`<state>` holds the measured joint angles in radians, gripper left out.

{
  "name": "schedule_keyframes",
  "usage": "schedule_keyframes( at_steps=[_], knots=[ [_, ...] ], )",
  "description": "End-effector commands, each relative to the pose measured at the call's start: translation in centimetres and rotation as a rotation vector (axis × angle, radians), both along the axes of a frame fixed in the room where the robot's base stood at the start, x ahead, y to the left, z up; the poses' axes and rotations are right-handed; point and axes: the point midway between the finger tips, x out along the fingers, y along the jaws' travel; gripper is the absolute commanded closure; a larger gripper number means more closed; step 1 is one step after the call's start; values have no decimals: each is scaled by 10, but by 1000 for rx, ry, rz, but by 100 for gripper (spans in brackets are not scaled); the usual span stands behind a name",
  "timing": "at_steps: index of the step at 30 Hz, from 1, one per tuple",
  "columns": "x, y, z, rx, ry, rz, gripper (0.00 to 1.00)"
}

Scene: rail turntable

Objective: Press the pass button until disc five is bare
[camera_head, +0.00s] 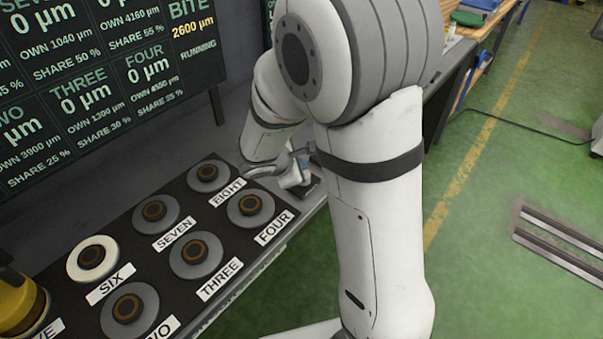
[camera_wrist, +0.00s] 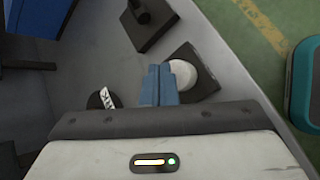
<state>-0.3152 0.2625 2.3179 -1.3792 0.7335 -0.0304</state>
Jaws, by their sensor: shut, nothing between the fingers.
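In the wrist view my gripper (camera_wrist: 159,88) is shut, its blue fingers side by side with nothing between them. The fingertips lie over the left part of a dark square plate with a white round button (camera_wrist: 183,74). The fingers cover part of the button's left side, and I cannot tell whether they touch it. No label naming the pass button is readable. At the lower left, a yellow round machine (camera_head: 18,302) stands by a label ending in "VE"; the disc five surface is hidden or out of frame.
The board (camera_head: 110,75) reads BITE 2600 µm, RUNNING. Disc six (camera_head: 93,258) is white; discs seven (camera_head: 156,213), eight (camera_head: 209,176), three (camera_head: 196,254) and four (camera_head: 251,208) are grey. A second dark plate with a knob (camera_wrist: 143,22) sits beyond the button.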

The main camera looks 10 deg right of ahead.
Motion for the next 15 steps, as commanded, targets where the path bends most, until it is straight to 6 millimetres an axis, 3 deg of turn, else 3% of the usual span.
schedule_keyframes(
  at_steps=[5,15],
  knots=[
    [0,0,6,0,0,0,100],
    [0,0,40,0,-1,0,100]
  ],
)
